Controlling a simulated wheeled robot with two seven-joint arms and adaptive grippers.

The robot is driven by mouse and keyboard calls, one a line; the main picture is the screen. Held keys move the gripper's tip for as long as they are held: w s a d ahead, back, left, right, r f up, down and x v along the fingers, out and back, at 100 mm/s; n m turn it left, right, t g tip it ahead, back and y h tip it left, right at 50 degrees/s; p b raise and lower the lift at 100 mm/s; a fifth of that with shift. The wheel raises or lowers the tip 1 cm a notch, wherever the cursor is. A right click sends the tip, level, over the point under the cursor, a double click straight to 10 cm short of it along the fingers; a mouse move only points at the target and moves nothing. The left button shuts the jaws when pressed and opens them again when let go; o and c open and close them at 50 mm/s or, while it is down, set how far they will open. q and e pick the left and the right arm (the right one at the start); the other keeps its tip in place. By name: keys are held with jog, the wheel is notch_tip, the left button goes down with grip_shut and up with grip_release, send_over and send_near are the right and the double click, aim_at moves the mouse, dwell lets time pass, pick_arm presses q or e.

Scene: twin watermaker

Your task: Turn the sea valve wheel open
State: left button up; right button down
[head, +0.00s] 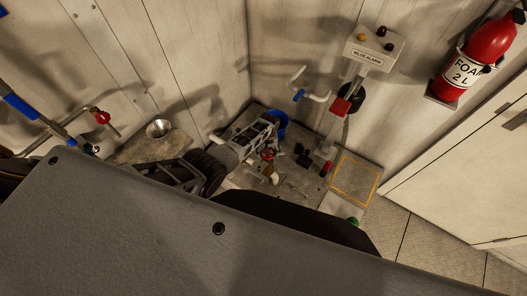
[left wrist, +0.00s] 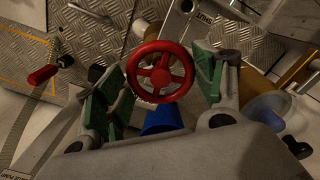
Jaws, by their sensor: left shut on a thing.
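The red valve wheel (left wrist: 162,72), with spokes and a round hub, sits between the green-padded fingers of my left gripper (left wrist: 165,82) in the left wrist view. The fingers are shut on its rim from both sides. In the head view the wheel (head: 268,153) is a small red patch on a pipe at the middle, partly hidden by my left gripper (head: 266,138). My right gripper is not in view.
A red-handled lever (head: 341,106) and an alarm post (head: 374,50) are to the right. A metal bowl (head: 158,128) is at left. A yellow-outlined floor patch (head: 355,180) is clear.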

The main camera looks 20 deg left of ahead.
pick_arm(q)
jog(key=n, duration=0.3)
jog(key=shift+n, duration=0.3)
jog(key=shift+n+p, duration=0.4)
jog(key=shift+n, duration=1.4)
jog(key=shift+w, duration=0.1)
jog(key=o, duration=1.4)
jog(key=shift+o, duration=0.2)
jog(key=shift+r, duration=0.1)
jog(key=shift+r, duration=0.2)
notch_tip(320, 180, up, 11)
jog(key=shift+r, duration=0.2)
